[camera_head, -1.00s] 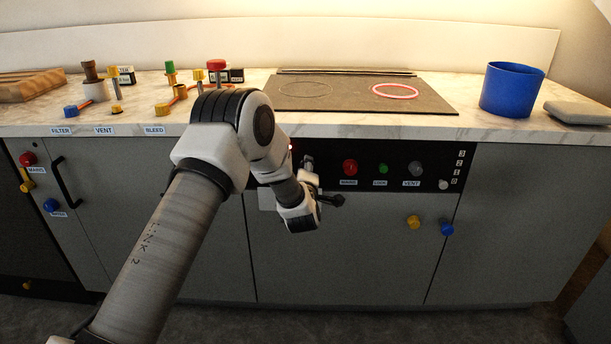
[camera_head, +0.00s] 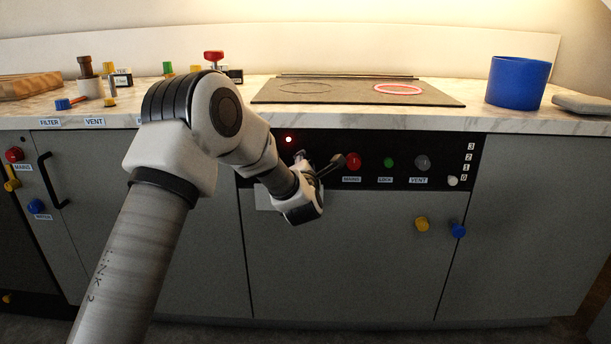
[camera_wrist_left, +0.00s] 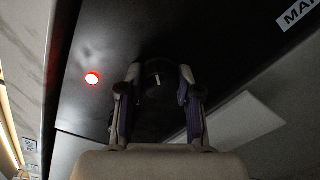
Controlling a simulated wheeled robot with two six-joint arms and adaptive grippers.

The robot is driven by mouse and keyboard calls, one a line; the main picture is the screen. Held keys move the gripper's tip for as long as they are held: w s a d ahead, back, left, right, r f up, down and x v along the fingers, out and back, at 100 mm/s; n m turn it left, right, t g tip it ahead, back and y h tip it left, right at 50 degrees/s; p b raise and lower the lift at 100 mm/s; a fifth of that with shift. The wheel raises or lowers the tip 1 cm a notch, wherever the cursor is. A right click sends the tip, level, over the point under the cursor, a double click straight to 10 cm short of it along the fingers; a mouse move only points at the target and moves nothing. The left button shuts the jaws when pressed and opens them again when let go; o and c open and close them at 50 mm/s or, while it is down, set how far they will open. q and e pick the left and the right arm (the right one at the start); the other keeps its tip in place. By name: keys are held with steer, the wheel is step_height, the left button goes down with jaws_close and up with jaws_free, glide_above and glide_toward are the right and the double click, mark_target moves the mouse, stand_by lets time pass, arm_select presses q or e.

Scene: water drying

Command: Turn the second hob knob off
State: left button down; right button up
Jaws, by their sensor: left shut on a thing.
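The dark hob knob (camera_wrist_left: 158,72) with a white mark shows in the left wrist view, on the black panel. My left gripper (camera_wrist_left: 158,82) is shut on it, one finger on each side. In the head view my left gripper (camera_head: 320,163) is at the black control panel (camera_head: 400,180), left of the red MAINS button (camera_head: 353,161). The knob is mostly hidden there by the fingers. The hob (camera_head: 345,92) has a glowing red right ring (camera_head: 398,89) and a dark left ring (camera_head: 306,87). My right gripper is not in view.
A red light (camera_head: 288,139) glows on the panel; it also shows in the wrist view (camera_wrist_left: 92,78). A green button (camera_head: 388,162), a grey knob (camera_head: 422,162) and a white slider (camera_head: 452,181) are to the right. A blue pot (camera_head: 517,83) stands on the counter.

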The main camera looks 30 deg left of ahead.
arm_select(q)
steer(key=n+b, duration=0.2)
steer(key=b, duration=0.1)
steer(key=n+b, duration=0.5)
steer(key=b, duration=0.2)
steer(key=shift+f+n, duration=0.3)
steer(key=shift+f, duration=0.1)
steer(key=shift+d+r+n+b, duration=0.1)
steer(key=shift+r+n+b, duration=0.15)
steer(key=shift+n+b, duration=0.55)
steer(key=c, duration=0.8)
jaws_free()
steer(key=shift+o, duration=0.2)
steer(key=v, duration=1.2)
